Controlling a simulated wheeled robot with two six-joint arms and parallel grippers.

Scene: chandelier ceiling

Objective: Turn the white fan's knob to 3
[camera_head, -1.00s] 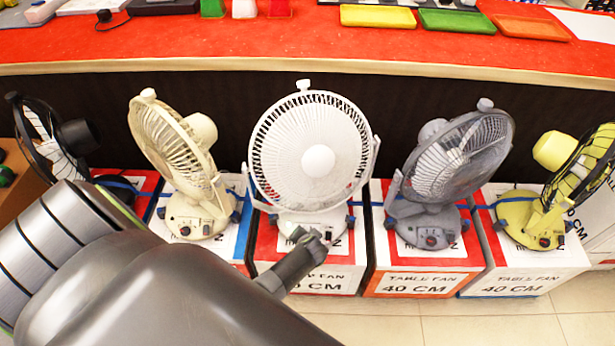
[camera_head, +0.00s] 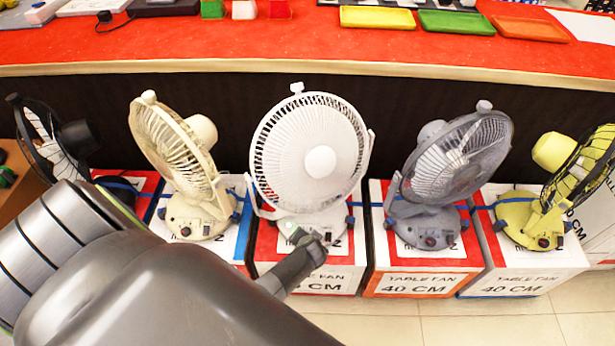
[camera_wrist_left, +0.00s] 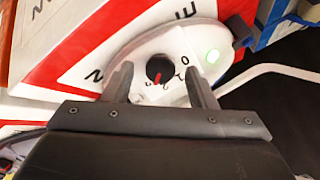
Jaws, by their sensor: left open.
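The white fan (camera_head: 320,162) stands on its box in the middle of the head view. Its base shows in the left wrist view with a black knob (camera_wrist_left: 160,69), a lit green light (camera_wrist_left: 213,56) and a printed 0 to the knob's right. The knob's red pointer faces down, slightly left, away from the 0; the other marks are too small to read surely. My left gripper (camera_wrist_left: 160,82) is open, one finger on each side of the knob with gaps visible. In the head view my left gripper (camera_head: 309,238) is at the base's front and hides the knob.
A cream fan (camera_head: 180,155) stands to the left, and a grey fan (camera_head: 455,160) and a yellow fan (camera_head: 540,222) to the right, on boxes. A red counter (camera_head: 300,45) runs behind them. Tiled floor (camera_head: 480,322) is clear in front.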

